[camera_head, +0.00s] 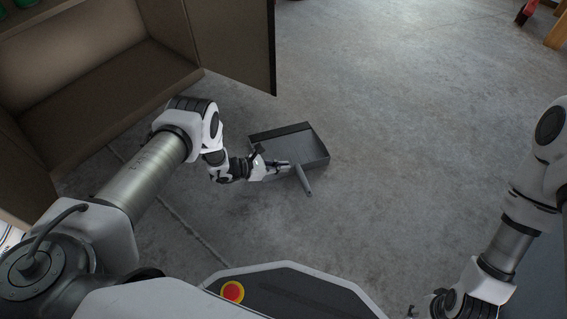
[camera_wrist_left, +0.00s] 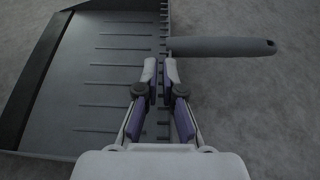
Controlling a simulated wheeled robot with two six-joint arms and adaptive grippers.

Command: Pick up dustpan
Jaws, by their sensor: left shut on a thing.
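The grey dustpan (camera_head: 295,147) lies on the concrete floor ahead of me. Its dark lip is on the far side and its handle (camera_head: 303,181) points towards me. My left gripper (camera_head: 287,166) is at the handle side of the pan. In the left wrist view the dustpan (camera_wrist_left: 110,68) fills the left, and its handle (camera_wrist_left: 225,47) sticks out to the right. The left fingers (camera_wrist_left: 160,70) are closed together on the pan's rear edge, beside the handle's base. The gripped edge is partly hidden by the fingers.
An open brown cabinet (camera_head: 115,80) stands at the left, with its door (camera_head: 240,45) swung out behind the dustpan. The concrete floor (camera_head: 410,120) to the right is clear. A red object (camera_head: 526,12) and a wooden piece (camera_head: 556,35) are at the far top right.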

